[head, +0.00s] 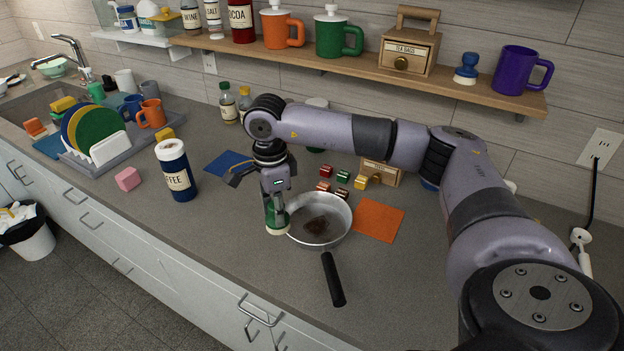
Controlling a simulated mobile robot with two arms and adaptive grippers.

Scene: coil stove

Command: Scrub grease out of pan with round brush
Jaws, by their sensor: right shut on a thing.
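The metal pan (340,238) rests on the grey counter, its black handle (333,280) pointing to the front. A dark brown grease patch (320,225) lies on its floor. My right gripper (274,197) points down at the pan's left side and is shut on a green round brush (277,217) with pale bristles at the bottom. The brush overlaps the pan's left rim in the picture; I cannot tell whether it touches the rim. The fingers hide part of the brush. My left gripper is not in view.
A blue coffee canister (174,173) stands left of the pan, with a pink block (128,178) beside it. An orange cloth (379,219) lies right of the pan. Small colored blocks (343,177) sit behind it. A dish rack (140,137) stands far left. The front counter is clear.

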